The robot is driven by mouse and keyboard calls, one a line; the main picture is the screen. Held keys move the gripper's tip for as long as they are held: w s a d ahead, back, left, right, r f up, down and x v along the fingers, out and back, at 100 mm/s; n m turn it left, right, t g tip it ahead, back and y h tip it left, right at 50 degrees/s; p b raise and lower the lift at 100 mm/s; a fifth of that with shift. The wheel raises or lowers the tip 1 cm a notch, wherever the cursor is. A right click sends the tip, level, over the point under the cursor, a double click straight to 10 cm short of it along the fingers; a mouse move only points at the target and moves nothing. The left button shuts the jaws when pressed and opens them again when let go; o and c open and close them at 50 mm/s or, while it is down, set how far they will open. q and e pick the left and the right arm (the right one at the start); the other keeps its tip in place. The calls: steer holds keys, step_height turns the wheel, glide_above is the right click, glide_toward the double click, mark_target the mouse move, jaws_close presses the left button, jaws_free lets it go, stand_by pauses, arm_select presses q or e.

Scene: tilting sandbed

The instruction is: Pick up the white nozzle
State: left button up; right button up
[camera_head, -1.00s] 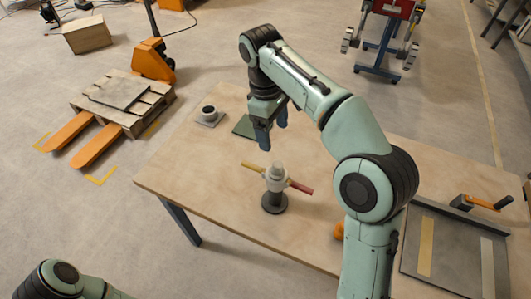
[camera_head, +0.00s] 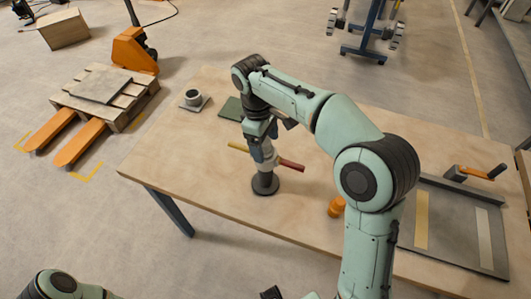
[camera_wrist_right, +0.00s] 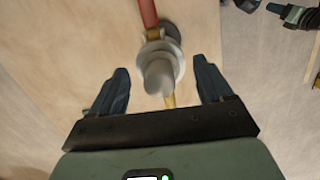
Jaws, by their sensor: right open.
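The white nozzle (camera_wrist_right: 158,75) stands upright on a dark round base (camera_head: 265,184) near the table's front left. In the head view the nozzle (camera_head: 268,157) is partly hidden by the fingers. A yellow handle (camera_head: 239,147) and a red handle (camera_head: 291,165) stick out on opposite sides under it. My right gripper (camera_head: 264,143) is open around the top of the nozzle. In the right wrist view the nozzle's tip lies between the two spread fingers (camera_wrist_right: 161,88), with a gap on both sides. My left arm shows at the lower left; its gripper cannot be made out.
The wooden table (camera_head: 215,195) has bare room around the base. A grey cup-like part on a plate (camera_head: 193,98) and a dark green plate (camera_head: 231,109) lie behind. An orange part (camera_head: 337,206) sits to the right, and a grey tray (camera_head: 455,230) lies farther right.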

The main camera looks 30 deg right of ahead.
steer(key=shift+f, duration=0.3)
steer(key=c, duration=1.2)
steer(key=shift+o, duration=0.2)
steer(key=shift+r, duration=0.2)
